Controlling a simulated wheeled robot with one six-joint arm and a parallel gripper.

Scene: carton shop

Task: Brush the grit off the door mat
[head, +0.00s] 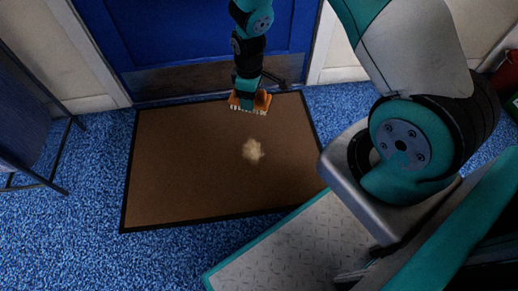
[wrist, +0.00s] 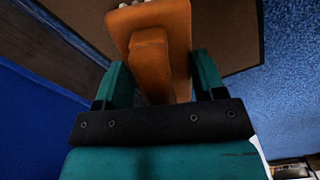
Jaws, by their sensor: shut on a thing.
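The brown door mat (head: 180,165) with a dark border lies on the blue carpet in front of the blue door. A small pale heap of grit (head: 253,150) sits on the mat, right of its middle. My gripper (head: 248,92) is shut on an orange-brown brush (head: 262,100) with pale bristles. It holds the brush bristles down over the far edge of the mat, on the door side of the grit and apart from it. I cannot tell whether the bristles touch the mat. In the wrist view the brush (wrist: 165,40) shows its handle between the two teal fingers (wrist: 155,85).
The blue door (head: 180,35) with a metal kick plate stands just behind the mat. A dark-legged table or stand (head: 35,110) is at the left. A red bucket-like thing (head: 506,72) is at the far right. Blue carpet (head: 90,190) is clear left of the mat.

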